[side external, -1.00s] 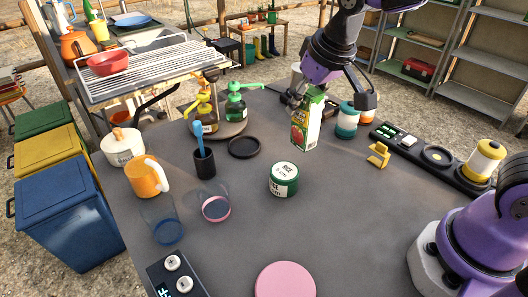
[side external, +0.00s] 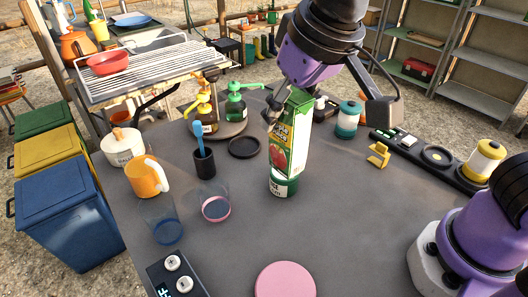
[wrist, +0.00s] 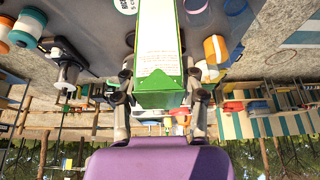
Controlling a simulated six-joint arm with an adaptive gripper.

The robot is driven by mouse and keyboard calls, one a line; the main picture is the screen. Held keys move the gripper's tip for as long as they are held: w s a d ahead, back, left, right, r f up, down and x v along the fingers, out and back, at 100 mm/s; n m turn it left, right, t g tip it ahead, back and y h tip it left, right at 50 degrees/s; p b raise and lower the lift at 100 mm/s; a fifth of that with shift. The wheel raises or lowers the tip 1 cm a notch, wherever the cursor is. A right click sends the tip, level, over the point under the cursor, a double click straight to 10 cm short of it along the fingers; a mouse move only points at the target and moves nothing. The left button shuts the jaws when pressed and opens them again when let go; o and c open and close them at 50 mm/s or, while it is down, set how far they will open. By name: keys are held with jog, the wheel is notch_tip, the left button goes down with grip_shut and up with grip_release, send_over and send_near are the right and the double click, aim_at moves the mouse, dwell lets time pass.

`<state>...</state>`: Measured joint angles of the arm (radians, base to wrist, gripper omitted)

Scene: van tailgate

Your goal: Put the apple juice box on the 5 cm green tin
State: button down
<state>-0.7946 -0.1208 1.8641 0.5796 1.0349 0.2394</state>
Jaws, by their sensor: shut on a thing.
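The apple juice box (side external: 289,140) is a tall green and white carton with a red apple picture. My gripper (side external: 288,108) is shut on its upper part and holds it upright. In the wrist view the carton (wrist: 158,45) sits between the fingers (wrist: 158,88). The green tin (side external: 284,187), with a white band, stands on the table. In the side view the carton's lower end overlaps the tin's top and hides most of its lid. In the wrist view the lid (wrist: 125,4) shows partly beside the carton. I cannot tell whether they touch.
A black round coaster (side external: 244,147), a dark cup (side external: 203,164) with a blue tool and glasses (side external: 215,204) stand left of the tin. A yellow stand (side external: 378,155) and a teal-banded jar (side external: 348,120) are to the right. The table in front is clear up to a pink disc (side external: 285,280).

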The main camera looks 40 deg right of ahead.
jog(key=w+d+f, duration=0.6)
jog(key=f, duration=0.3)
jog(key=shift+w+f, duration=0.15)
jog(key=shift+w, duration=0.05)
jog(key=shift+c, duration=2)
grip_release()
jog(key=shift+f, duration=0.15)
